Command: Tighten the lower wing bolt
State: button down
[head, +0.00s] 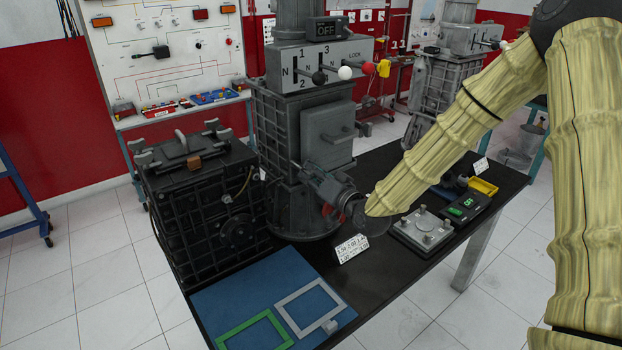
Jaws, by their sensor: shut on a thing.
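The grey gearbox-like trainer (275,130) stands upright on the black table. A raised plate (326,120) on its front carries a grey wing bolt (344,132), which shows clearly with nothing touching it. My gripper (314,174), grey and red at the end of my yellow-sleeved arm, reaches in from the right, below that bolt. It is against the lower part of the trainer's front and is shut on the lower wing bolt. The gripper hides that bolt, so its seating and turn cannot be seen.
A black ribbed case (200,205) with clamps on top stands close left. A small white number card (351,248) stands just below my gripper. A blue mat (250,295) with green and grey frames lies in front. A grey fixture (423,232) and green-lit switch box (466,206) sit right.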

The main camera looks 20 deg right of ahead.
jog(key=m+b, duration=0.1)
jog(key=m, duration=0.1)
jog(key=m+b, duration=0.1)
jog(key=m, duration=0.1)
jog(key=m+b, duration=0.1)
jog(key=m, duration=0.1)
jog(key=shift+w+d+f+b, duration=0.1)
jog(key=shift+d+f+b, duration=0.1)
jog(key=shift+f+b, duration=0.1)
jog(key=shift+r+m+b, duration=0.1)
jog(key=shift+m+b, duration=1.25)
jog(key=shift+m, duration=0.75)
jog(key=c, duration=1.4)
grip_release()
jog(key=shift+c, duration=0.2)
jog(key=v, duration=1.2)
